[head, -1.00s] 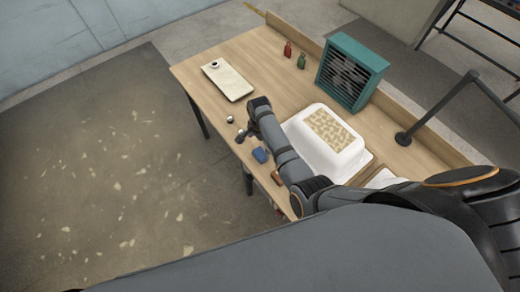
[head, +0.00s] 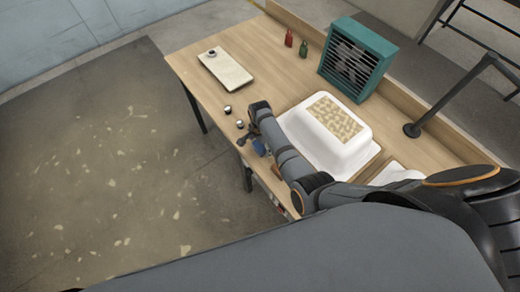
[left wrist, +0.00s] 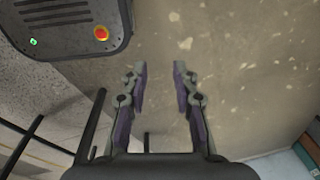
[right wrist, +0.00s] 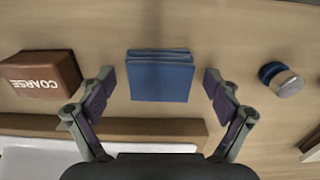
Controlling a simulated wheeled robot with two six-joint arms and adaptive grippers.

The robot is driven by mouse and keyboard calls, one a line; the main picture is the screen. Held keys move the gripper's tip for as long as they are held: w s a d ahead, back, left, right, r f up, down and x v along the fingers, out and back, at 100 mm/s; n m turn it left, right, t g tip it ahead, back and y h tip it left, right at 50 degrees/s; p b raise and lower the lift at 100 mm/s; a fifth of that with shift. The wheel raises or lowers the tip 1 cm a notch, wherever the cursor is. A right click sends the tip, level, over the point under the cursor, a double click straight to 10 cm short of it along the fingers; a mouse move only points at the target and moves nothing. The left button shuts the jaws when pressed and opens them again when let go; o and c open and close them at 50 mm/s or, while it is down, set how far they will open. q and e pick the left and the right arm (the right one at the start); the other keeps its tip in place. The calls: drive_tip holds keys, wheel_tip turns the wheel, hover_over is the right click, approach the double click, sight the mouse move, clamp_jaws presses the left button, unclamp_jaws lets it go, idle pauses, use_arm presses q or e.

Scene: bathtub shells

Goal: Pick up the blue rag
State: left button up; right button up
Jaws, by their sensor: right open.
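The blue rag (right wrist: 160,76) is a folded, flat-sided piece on the wooden table in the right wrist view. In the head view the rag (head: 260,147) shows beside my right arm, near the table's front edge, partly hidden. My right gripper (right wrist: 158,84) is open and empty, with one finger on each side of the rag and a gap to both sides; I cannot tell its height above the rag. My left gripper (left wrist: 158,75) is open and empty, with bare floor beyond it.
A brown block marked COARSE (right wrist: 41,75) lies left of the rag, and a small blue and silver jar (right wrist: 281,78) stands to its right. The white tub shell (head: 315,150), teal fan box (head: 338,62), pale board (head: 226,69) and two small bottles (head: 289,39) share the table.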

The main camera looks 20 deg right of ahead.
drive_tip(key=shift+s+r, duration=0.1)
drive_tip(key=c, duration=1.2)
drive_tip(key=shift+r, duration=0.1)
drive_tip(key=shift+c, duration=0.2)
